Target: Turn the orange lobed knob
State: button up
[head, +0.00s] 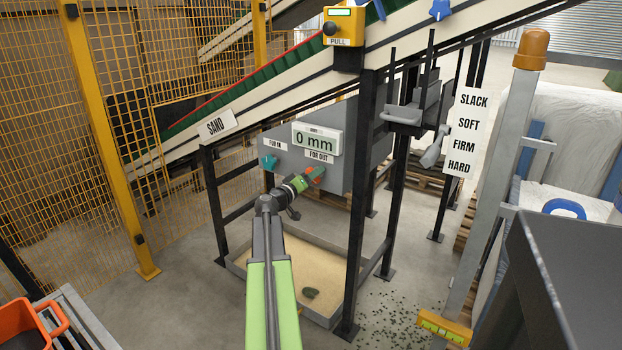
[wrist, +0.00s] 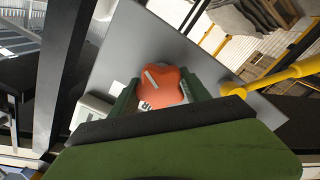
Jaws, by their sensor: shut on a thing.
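The orange lobed knob (head: 316,172) is on the grey panel (head: 340,130), just below the "FOR OUT" label (head: 319,156). In the wrist view the knob (wrist: 161,88) shows a pale line across its face. My gripper (head: 306,178) reaches the knob from the lower left. In the wrist view its two green fingers (wrist: 158,92) stand on either side of the knob and are shut on it. A display (head: 317,141) above the knob reads "0 mm". The lower part of the knob is partly hidden by my gripper.
A teal knob (head: 268,162) sits left, under the "FOR IN" label (head: 274,144). A black post (head: 360,200) stands just right of the orange knob. A sand tray (head: 318,309) lies below. The sloping conveyor (head: 270,98) runs above. A yellow rod (wrist: 275,79) is right in the wrist view.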

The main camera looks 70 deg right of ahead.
jog(key=shift+w+a, duration=0.1)
jog(key=shift+w, duration=0.15)
jog(key=o, duration=1.3)
jog(key=shift+f, duration=0.1)
jog(key=shift+o, duration=0.5)
jog(key=shift+s, duration=0.1)
jog(key=v, duration=1.7)
jog(key=shift+a, duration=0.2)
